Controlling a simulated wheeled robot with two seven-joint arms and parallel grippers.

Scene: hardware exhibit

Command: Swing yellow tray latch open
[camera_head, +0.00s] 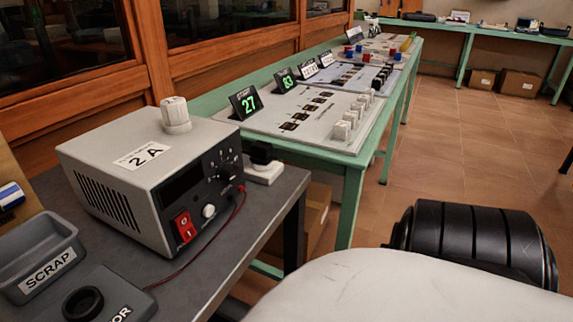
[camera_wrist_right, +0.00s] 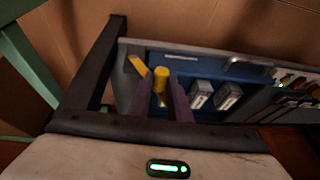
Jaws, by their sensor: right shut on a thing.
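In the right wrist view, my right gripper (camera_wrist_right: 162,86) has its two dark purple fingers closed around an upright yellow knob-like piece, the yellow latch (camera_wrist_right: 161,74). A second, slanted yellow bar (camera_wrist_right: 137,66) lies just left of it; I cannot tell whether the two are joined. Both sit at the left end of a blue-floored tray (camera_wrist_right: 205,68) with grey walls. The fingers hide the lower part of the latch. The head view shows neither the latch nor either gripper.
In the tray, two grey blocks (camera_wrist_right: 228,95) lie right of my fingers. In the head view, a grey power supply box (camera_head: 150,180) stands on a dark table beside a scrap bin (camera_head: 40,255). A green bench (camera_head: 350,160) with control panels runs behind.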

